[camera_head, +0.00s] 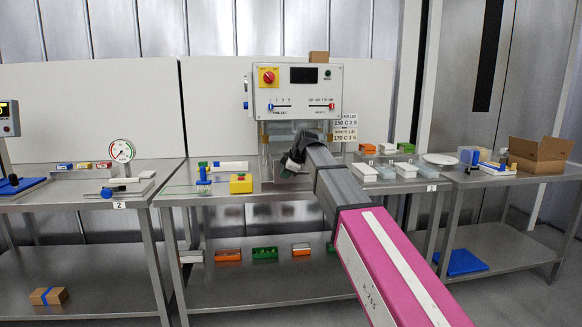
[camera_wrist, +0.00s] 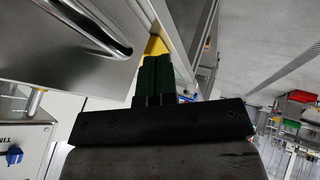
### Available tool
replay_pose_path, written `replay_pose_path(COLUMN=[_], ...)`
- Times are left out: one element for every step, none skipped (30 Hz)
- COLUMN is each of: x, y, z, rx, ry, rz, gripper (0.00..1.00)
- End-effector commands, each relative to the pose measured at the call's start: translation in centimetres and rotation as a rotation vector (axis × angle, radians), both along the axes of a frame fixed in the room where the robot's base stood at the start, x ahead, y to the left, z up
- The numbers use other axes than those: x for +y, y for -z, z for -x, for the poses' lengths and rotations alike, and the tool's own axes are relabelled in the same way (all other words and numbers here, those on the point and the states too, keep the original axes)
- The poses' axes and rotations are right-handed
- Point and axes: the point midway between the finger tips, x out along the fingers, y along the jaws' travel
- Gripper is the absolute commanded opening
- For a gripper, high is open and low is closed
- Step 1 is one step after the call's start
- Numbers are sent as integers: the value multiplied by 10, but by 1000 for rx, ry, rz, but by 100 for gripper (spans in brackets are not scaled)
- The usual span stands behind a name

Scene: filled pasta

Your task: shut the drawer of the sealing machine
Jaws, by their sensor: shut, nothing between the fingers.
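The sealing machine (camera_head: 297,92) stands at the back of the middle table, with a red knob, a dark display and blue and red sliders on its front. Part of its panel shows at the lower left of the wrist view (camera_wrist: 20,132). My gripper (camera_head: 290,165) is in front of the machine's lower part, with its dark fingers (camera_wrist: 155,75) shut and empty. A bare metal part with a rounded bar, seemingly the drawer (camera_wrist: 60,55), lies left of the fingertips in the wrist view. My arm hides most of the drawer area in the head view. I cannot tell how far it is out, or whether the fingers touch it.
White trays (camera_head: 385,172) and small colored boxes are at the right. A pressure gauge (camera_head: 122,151) stands on the left table.

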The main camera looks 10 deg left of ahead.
Motion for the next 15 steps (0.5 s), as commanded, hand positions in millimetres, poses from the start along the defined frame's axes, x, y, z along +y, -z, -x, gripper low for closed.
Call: replay_pose_path(x=[3,4,5,6,6,7,8,8,8,8,9,9,9,9,8], y=[-3,-3,-3,-3,-3,-2,-2,-2,-2,-2,-2,-2,-2,-2,-2], z=[-13,-17,-22,-25,-27,-30,-31,-33,-34,-35,-35,-36,-36,-36,-35], rx=[-1,-1,-1,0,0,0,0,0,0,0,0,0,0,0,0], ry=[2,2,2,1,1,1,2,1,2,2,2,2,1,1,1], rz=[-1,-1,-1,-1,-1,-1,0,-1,0,0,0,0,-1,-1,-1], gripper=[0,0,0,0,0,0,0,0,0,0,0,0,0,0,0])
